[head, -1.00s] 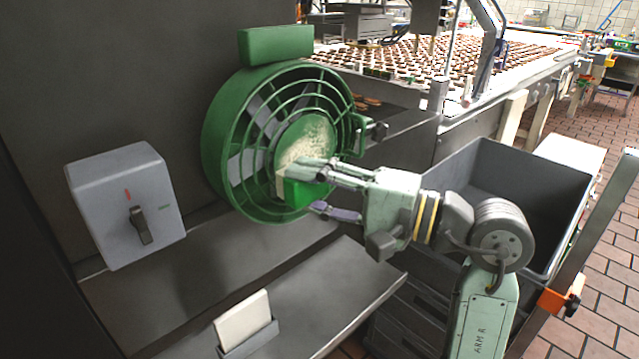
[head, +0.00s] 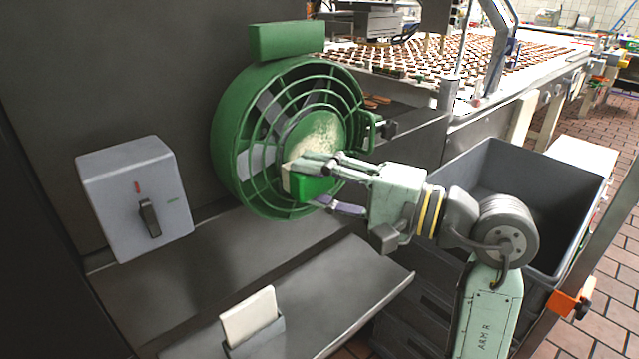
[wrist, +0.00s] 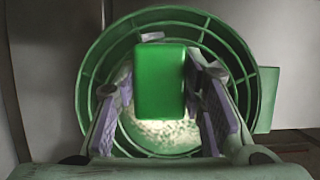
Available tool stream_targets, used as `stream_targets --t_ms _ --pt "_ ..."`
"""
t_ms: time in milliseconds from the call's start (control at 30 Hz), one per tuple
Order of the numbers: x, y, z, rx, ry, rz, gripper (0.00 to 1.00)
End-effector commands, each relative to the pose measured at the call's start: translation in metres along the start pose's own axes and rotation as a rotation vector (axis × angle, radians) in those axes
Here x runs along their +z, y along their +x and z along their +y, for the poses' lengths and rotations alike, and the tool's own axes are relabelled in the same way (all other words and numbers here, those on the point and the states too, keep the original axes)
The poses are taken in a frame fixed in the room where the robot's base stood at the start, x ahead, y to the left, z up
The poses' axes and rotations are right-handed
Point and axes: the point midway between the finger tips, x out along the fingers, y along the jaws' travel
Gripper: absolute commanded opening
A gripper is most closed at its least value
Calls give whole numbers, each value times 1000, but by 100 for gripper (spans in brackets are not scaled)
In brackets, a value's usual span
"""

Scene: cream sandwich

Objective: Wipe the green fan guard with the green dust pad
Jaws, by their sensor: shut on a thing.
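The green fan guard (head: 243,185) is a round ring with concentric bars and a central disc (head: 322,132), mounted on the dark wall. Cream dust coats the disc; it also shows in the wrist view (wrist: 160,134). My gripper (head: 320,184) is shut on the green dust pad (head: 313,188), a green block with a pale face toward the guard. The pad is at the guard's lower front, below the disc's middle. In the wrist view the pad (wrist: 159,82) sits between my purple-lined fingers and hides part of the disc. I cannot tell whether the pad touches the guard.
A grey switch box (head: 120,210) with a dark lever is left of the guard. Below are a metal ledge and a holder (head: 258,342) with a white card (head: 249,316). A grey crate (head: 548,190) stands at right. A conveyor (head: 440,58) with chocolate-topped pieces lies behind.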

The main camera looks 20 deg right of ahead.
Motion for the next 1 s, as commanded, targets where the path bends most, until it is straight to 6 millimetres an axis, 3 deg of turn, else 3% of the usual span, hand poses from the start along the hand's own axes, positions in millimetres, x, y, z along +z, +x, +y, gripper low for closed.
stream_targets --t_ms 700,1000 --pt "-6 11 1 0 1 0 15" --pt "-26 1 3 1 -1 0 15"
